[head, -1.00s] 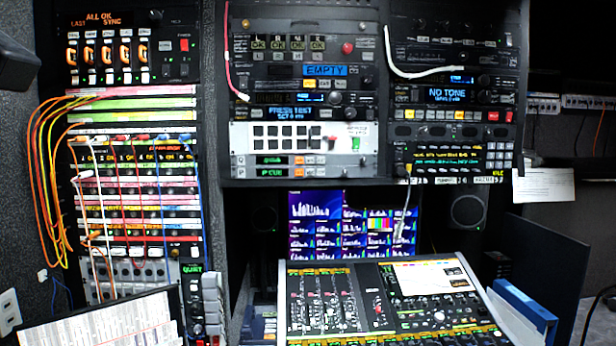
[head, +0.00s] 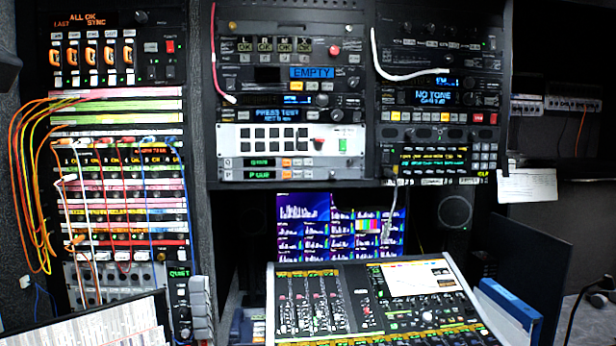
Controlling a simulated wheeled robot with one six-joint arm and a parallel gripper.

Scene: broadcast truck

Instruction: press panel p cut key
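Panel P (head: 228,175) is the lower of two thin strips at the bottom of the middle rack, in the head view. It has a small green display (head: 260,174) that seems to read "P CUE" or similar. To the right of the display is a row of small keys (head: 298,174), some lit orange and others pale. The key labels are too small to read, so I cannot tell which is the cut key. A similar strip Q (head: 228,163) lies directly above. My gripper is not in view.
A white panel with black square keys (head: 290,140) sits above the strips. Below are a multiview monitor (head: 305,215) and a sloped mixing desk (head: 340,300). A patch bay with hanging cables (head: 120,190) is at left. A blue binder (head: 510,302) stands at right.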

